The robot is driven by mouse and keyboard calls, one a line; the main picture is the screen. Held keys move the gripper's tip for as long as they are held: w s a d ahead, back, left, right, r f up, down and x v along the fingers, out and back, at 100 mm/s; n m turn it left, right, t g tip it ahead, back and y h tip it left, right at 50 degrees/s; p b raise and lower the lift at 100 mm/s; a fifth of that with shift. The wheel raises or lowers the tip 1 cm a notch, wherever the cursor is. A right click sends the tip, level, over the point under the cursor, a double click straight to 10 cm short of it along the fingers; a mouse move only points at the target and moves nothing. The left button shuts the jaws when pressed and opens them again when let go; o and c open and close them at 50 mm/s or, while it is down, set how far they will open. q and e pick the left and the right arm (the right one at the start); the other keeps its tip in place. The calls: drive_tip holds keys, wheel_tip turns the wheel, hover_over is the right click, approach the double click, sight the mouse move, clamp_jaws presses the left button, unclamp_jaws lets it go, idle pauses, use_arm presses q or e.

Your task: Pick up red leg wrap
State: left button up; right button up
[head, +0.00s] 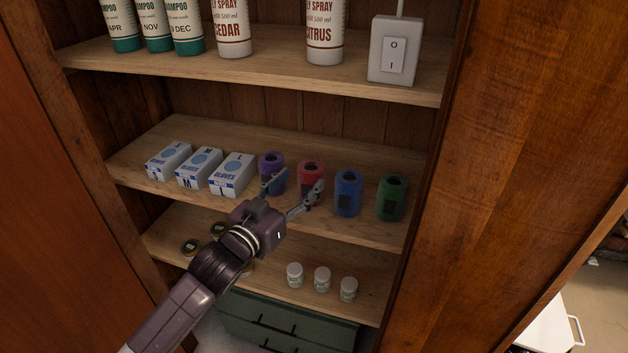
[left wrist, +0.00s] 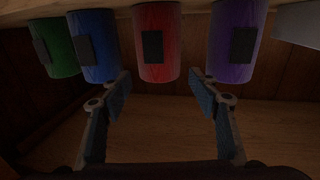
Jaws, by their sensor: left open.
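The red leg wrap (head: 311,177) stands on the middle shelf between the purple wrap (head: 270,165) and the blue wrap (head: 348,194). It is a rolled cylinder with a dark patch, and its lower front is partly hidden by a finger in the head view. My left gripper (head: 293,184) is open and empty in front of it. In the left wrist view, the red leg wrap (left wrist: 157,45) appears between and beyond the open fingers of the left gripper (left wrist: 164,82). No contact can be made out. My right gripper is not in view.
A green wrap (head: 392,197) stands right of the blue one. Glove boxes (head: 232,175) stand at the left of the same shelf. Small white jars (head: 322,279) stand on the shelf below. Bottles and a switch box (head: 395,50) are above. Wooden cabinet sides bound the shelves.

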sight(318, 161)
use_arm(q)
drive_tip(key=shift+w+d+r, duration=0.15)
drive_tip(key=shift+w+r, duration=0.05)
drive_tip(key=shift+w, duration=0.1)
drive_tip(key=p+x, duration=0.1)
drive_tip(key=x, duration=0.3)
drive_tip(key=shift+r, duration=0.15)
drive_tip(key=shift+w+d, duration=0.35)
drive_tip(key=shift+w, duration=0.15)
drive_tip(key=shift+c, duration=1.1)
drive_tip(key=c, duration=0.8)
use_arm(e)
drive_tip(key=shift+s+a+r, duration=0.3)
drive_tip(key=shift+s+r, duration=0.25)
